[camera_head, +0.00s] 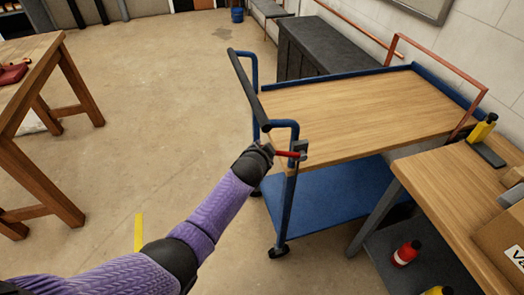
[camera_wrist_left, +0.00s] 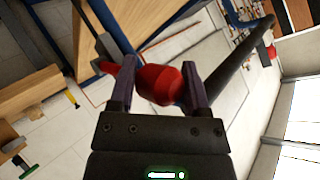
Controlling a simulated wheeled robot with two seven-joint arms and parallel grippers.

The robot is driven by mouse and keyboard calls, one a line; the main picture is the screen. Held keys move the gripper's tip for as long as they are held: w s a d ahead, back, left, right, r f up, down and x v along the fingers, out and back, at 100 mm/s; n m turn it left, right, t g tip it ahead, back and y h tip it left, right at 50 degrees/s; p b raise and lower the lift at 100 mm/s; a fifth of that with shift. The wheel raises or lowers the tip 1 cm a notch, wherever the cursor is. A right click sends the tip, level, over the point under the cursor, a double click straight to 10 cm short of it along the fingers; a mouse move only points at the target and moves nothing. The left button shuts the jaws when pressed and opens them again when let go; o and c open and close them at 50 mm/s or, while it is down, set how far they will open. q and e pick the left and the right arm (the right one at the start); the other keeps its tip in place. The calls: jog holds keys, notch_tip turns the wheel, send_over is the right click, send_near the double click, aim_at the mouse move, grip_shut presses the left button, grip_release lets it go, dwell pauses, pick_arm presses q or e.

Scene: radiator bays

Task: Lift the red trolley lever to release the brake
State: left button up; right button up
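The red lever (camera_head: 287,154) sits at a bracket on the near corner post of the blue trolley (camera_head: 347,195), just below the end of its dark push bar. My left gripper (camera_head: 268,151) is at the lever's outer end. In the left wrist view, the lever's thick red knob (camera_wrist_left: 160,86) lies between the two fingers of my left gripper (camera_wrist_left: 158,85). The knob nearly fills the gap, and I cannot tell whether both fingers press on it. The lever's thinner part runs left behind one finger. My right gripper is not in view.
A wooden workbench (camera_head: 440,180) with a box (camera_head: 504,245) stands close at the right of the trolley. A wooden table (camera_head: 25,60) stands at the left. Dark cabinets (camera_head: 318,50) line the wall behind. The floor left of the trolley is clear.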

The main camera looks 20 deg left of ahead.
pick_arm(q)
jog(key=o, duration=0.4)
jog(key=shift+w+d+r, duration=0.15)
jog(key=shift+r, duration=0.3)
jog(key=shift+d, duration=0.1)
jog(key=shift+f, duration=0.15)
jog(key=p+v, duration=0.5)
jog(key=v, duration=0.5)
jog(key=shift+f, duration=0.1)
jog(key=shift+f, duration=0.1)
